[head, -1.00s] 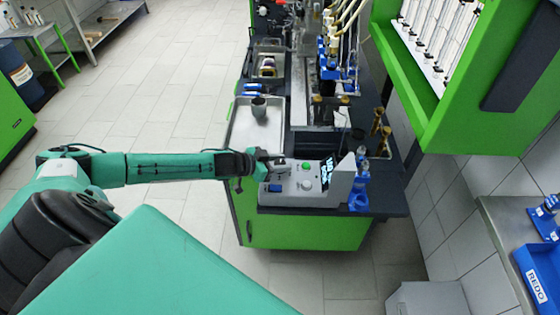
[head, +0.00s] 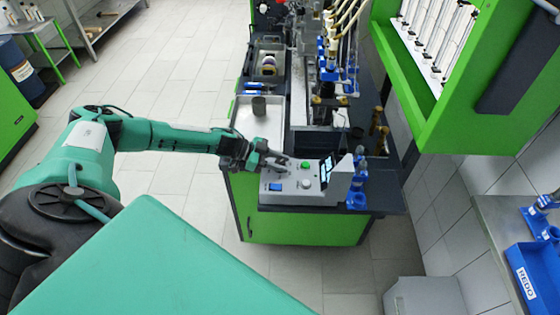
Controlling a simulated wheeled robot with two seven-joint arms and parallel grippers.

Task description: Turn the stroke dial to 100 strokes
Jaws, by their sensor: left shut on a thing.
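The grey control box (head: 315,192) stands at the near end of the dark bench. Its panel has a green button (head: 305,165), a light round knob (head: 306,183), a blue switch (head: 276,187) and a small screen (head: 327,167), too small to read. My left gripper (head: 283,161) reaches in from the left over the far left part of the panel. It is shut on what seems to be the stroke dial, which the fingers mostly hide. The dial's setting cannot be read. My right gripper is not in view.
A metal tray (head: 250,124) with a dark cup (head: 259,105) lies behind the box. A green cabinet (head: 450,145) overhangs at right.

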